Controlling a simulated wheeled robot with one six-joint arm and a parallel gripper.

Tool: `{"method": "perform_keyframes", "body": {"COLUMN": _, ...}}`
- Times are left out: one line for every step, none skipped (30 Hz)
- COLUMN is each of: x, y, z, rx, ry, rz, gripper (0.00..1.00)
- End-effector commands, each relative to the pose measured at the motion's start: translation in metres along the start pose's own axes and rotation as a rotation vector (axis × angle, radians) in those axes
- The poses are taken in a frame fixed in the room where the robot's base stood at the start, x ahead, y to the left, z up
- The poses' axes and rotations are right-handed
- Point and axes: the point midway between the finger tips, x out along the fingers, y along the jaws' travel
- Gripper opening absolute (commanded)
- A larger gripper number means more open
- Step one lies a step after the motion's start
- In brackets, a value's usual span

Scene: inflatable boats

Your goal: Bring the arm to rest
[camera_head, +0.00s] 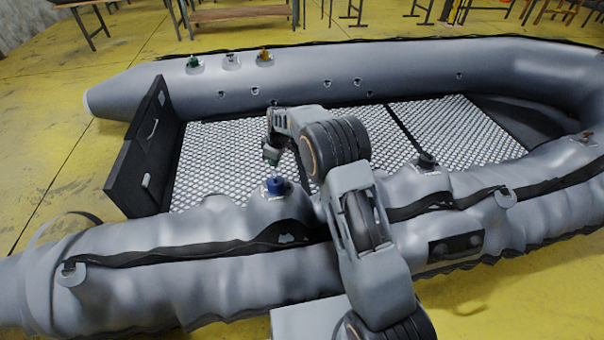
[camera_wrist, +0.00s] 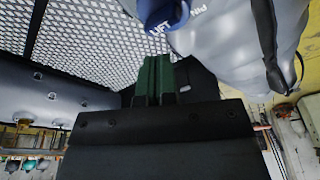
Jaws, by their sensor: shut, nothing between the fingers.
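My arm (camera_head: 360,225) reaches over the near tube of the grey inflatable boat (camera_head: 180,222) and bends down at its end. My gripper (camera_head: 271,157) hangs above the patterned floor, just behind a blue valve cap on the near tube. In the wrist view the green fingers of my gripper (camera_wrist: 154,62) are together with nothing between them. The blue valve cap (camera_head: 277,185) also shows close to the fingertips in the wrist view (camera_wrist: 163,12). I cannot tell the exact gap between them.
The boat's patterned floor (camera_head: 225,150) and dark transom (camera_head: 145,150) lie beyond the near tube. A black valve (camera_head: 427,160) stands right of my arm. Benches (camera_head: 240,12) stand at the back on yellow floor.

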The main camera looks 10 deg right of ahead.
Motion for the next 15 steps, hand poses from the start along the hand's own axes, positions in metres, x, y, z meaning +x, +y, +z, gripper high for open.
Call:
{"method": "perform_keyframes", "body": {"x": -0.0081, "y": 0.0002, "z": -0.0016, "rx": 0.0, "ry": 0.0, "rz": 0.001, "gripper": 0.0}}
{"method": "perform_keyframes", "body": {"x": -0.0097, "y": 0.0001, "z": -0.002, "rx": 0.0, "ry": 0.0, "rz": 0.001, "gripper": 0.0}}
{"method": "perform_keyframes", "body": {"x": -0.011, "y": 0.0, "z": -0.0023, "rx": -0.001, "ry": 0.0, "rz": 0.0, "gripper": 0.0}}
{"method": "perform_keyframes", "body": {"x": -0.0116, "y": -0.0001, "z": -0.0026, "rx": -0.001, "ry": 0.0, "rz": 0.0, "gripper": 0.0}}
{"method": "perform_keyframes", "body": {"x": -0.0117, "y": -0.0003, "z": -0.0027, "rx": -0.002, "ry": -0.001, "rz": 0.0, "gripper": 0.0}}
{"method": "perform_keyframes", "body": {"x": -0.0116, "y": -0.0004, "z": -0.0029, "rx": -0.002, "ry": -0.001, "rz": 0.0, "gripper": 0.0}}
{"method": "perform_keyframes", "body": {"x": -0.0113, "y": -0.0005, "z": -0.003, "rx": -0.002, "ry": -0.001, "rz": 0.0, "gripper": 0.0}}
{"method": "perform_keyframes", "body": {"x": -0.0111, "y": -0.0006, "z": -0.003, "rx": -0.003, "ry": -0.001, "rz": 0.0, "gripper": 0.0}}
{"method": "perform_keyframes", "body": {"x": -0.0111, "y": -0.0007, "z": -0.0032, "rx": -0.003, "ry": 0.0, "rz": 0.001, "gripper": 0.0}}
{"method": "perform_keyframes", "body": {"x": -0.0111, "y": -0.0007, "z": -0.0033, "rx": -0.003, "ry": 0.0, "rz": 0.001, "gripper": 0.0}}
{"method": "perform_keyframes", "body": {"x": -0.0111, "y": -0.0008, "z": -0.0034, "rx": -0.004, "ry": 0.0, "rz": 0.001, "gripper": 0.0}}
{"method": "perform_keyframes", "body": {"x": -0.0111, "y": -0.0008, "z": -0.0035, "rx": -0.004, "ry": 0.0, "rz": 0.001, "gripper": 0.0}}
{"method": "perform_keyframes", "body": {"x": -0.0112, "y": -0.0009, "z": -0.0036, "rx": -0.004, "ry": 0.0, "rz": 0.001, "gripper": 0.0}}
{"method": "perform_keyframes", "body": {"x": -0.0112, "y": -0.0009, "z": -0.0037, "rx": -0.004, "ry": 0.0, "rz": 0.001, "gripper": 0.0}}
{"method": "perform_keyframes", "body": {"x": -0.0112, "y": -0.0009, "z": -0.0038, "rx": -0.004, "ry": 0.0, "rz": 0.001, "gripper": 0.0}}
